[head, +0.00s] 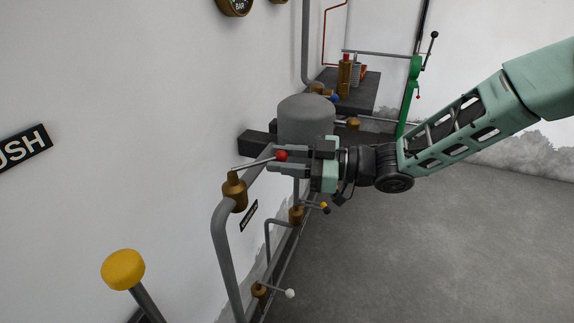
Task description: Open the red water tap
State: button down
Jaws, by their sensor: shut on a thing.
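The red water tap is a brass valve body (235,190) on a grey pipe beside the left wall. Its thin metal lever (255,161) points right and slightly up, ending in a red ball knob (281,155). My gripper (290,158) reaches in from the right and is shut on the red knob. The knob's left side shows between the fingers; its right side is hidden by them.
Lower taps with a yellow knob (323,205) and a white knob (290,293) stand below. A grey tank (306,118) is just behind my gripper. A yellow-topped post (123,269) stands front left. Open floor (430,250) lies right.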

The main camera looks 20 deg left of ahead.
jog(key=shift+w+a+n+g, duration=0.7)
jog(key=shift+a+n+g, duration=0.1)
jog(key=shift+g, duration=0.4)
jog(key=shift+w+a, duration=0.35)
jog(key=shift+a, duration=0.5)
jog(key=shift+w+a, duration=0.3)
jog(key=shift+a, duration=0.5)
jog(key=c, duration=1.3)
grip_release()
jog(key=shift+s, duration=0.1)
jog(key=shift+o, duration=0.2)
jog(key=b+v, duration=0.2)
jog(key=v, duration=1.5)
jog(key=shift+w+d+r, duration=0.25)
jog(key=shift+w+d, duration=0.05)
jog(key=shift+d, duration=0.05)
